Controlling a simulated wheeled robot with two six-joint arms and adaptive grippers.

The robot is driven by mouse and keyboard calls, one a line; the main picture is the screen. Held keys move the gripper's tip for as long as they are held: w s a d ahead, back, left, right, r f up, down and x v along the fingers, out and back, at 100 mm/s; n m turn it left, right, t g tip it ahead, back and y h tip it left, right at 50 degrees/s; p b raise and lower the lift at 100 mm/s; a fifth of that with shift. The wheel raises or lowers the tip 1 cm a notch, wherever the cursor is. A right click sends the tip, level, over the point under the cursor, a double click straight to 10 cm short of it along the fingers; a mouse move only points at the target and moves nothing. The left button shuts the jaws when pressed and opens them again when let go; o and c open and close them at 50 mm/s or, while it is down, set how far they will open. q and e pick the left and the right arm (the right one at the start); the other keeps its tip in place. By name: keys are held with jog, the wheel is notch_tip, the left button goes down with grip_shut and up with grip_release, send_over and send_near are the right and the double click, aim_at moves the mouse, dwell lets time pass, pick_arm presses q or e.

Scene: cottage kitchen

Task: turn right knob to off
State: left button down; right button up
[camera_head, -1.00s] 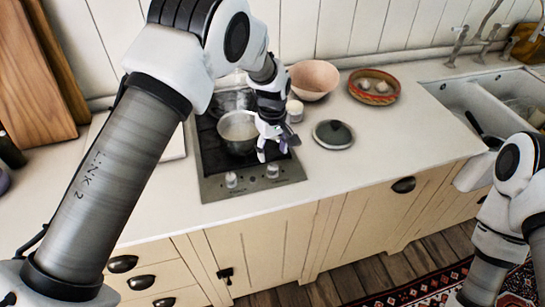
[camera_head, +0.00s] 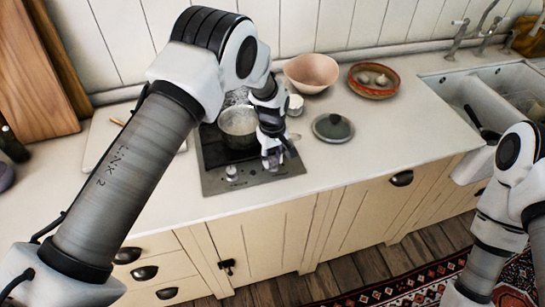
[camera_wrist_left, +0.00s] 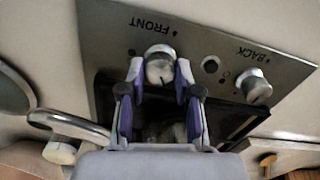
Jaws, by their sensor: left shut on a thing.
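The right knob (camera_wrist_left: 160,68) is a round silver knob on the hob's front panel, beside the word FRONT in the left wrist view. My left gripper (camera_head: 272,162) reaches down to it in the head view and covers it there. In the left wrist view the two fingers (camera_wrist_left: 157,75) are closed on either side of this knob and touch it. A dark mark shows on the knob's face. The left knob (camera_head: 231,172) stands free, and in the left wrist view it sits by the word BACK (camera_wrist_left: 253,88). My right gripper is out of view.
A metal pot (camera_head: 238,125) stands on the hob (camera_head: 212,150) behind my left gripper. A white jar (camera_head: 295,105), a pink bowl (camera_head: 311,72) and a patterned bowl (camera_head: 373,82) stand farther back.

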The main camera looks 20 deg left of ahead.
aim_at(273, 159)
pick_arm(q)
jog(key=shift+f, duration=0.1)
jog(key=shift+m+b, duration=0.4)
jog(key=shift+m, duration=2.5)
jog(key=c, duration=0.8)
grip_release()
notch_tip(273, 159, up, 12)
